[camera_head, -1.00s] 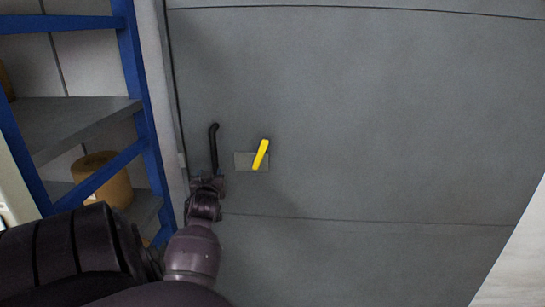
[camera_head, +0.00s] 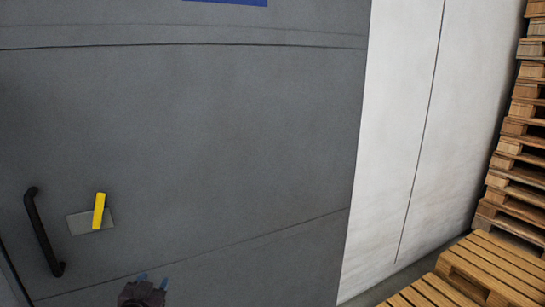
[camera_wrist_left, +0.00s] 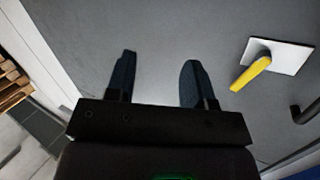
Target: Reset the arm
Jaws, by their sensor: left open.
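My left gripper (camera_head: 142,286) shows at the bottom edge of the head view, with its fingers pointing up toward the grey door (camera_head: 220,130). In the left wrist view its two dark fingers (camera_wrist_left: 157,82) are spread apart with nothing between them. The yellow lever (camera_head: 99,211) sits on a small grey plate on the door, up and left of the gripper in the head view. In the left wrist view the yellow lever (camera_wrist_left: 250,75) is to the right of the fingers, apart from them. My right gripper is in neither view.
A black bar handle (camera_head: 43,232) is on the door, left of the lever. A white wall (camera_head: 405,130) stands right of the door. Stacked wooden pallets (camera_head: 515,150) stand at the far right, with lower pallets (camera_head: 490,265) in front. The door face around the gripper is clear.

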